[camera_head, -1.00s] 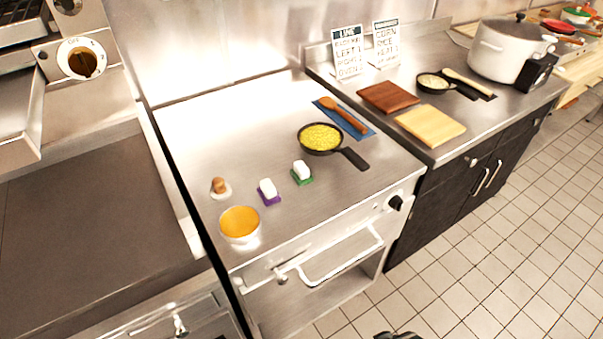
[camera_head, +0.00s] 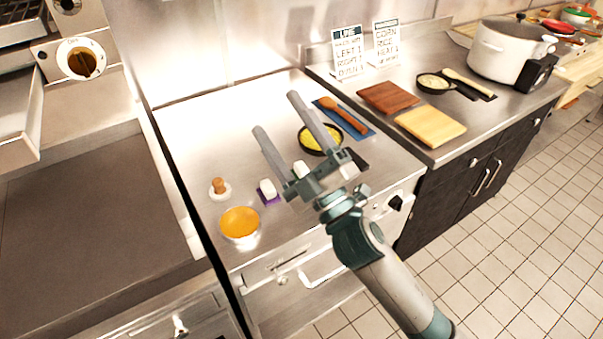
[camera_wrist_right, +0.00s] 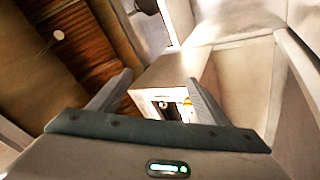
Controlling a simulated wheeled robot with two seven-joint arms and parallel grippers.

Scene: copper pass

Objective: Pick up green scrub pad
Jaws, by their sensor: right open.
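The green scrub pad (camera_head: 300,168) is on the steel surface, behind my right gripper in the head view. Only part of its white top shows; its green base is hidden by the gripper. My right gripper (camera_head: 276,113) is open, with its two fingers apart and nothing between them. It appears above the surface, and its fingers point toward the upper left of the picture. In the right wrist view, the open fingers (camera_wrist_right: 160,88) show, but the pad cannot be made out there. My left gripper is not in view.
A purple-based pad (camera_head: 267,191) stands left of the green one. An orange-filled bowl (camera_head: 240,223) and a small wooden-knobbed item (camera_head: 219,188) are farther left. A pan of yellow food (camera_head: 314,138) is partly hidden behind my gripper. A wooden spoon (camera_head: 345,116) lies on a blue mat.

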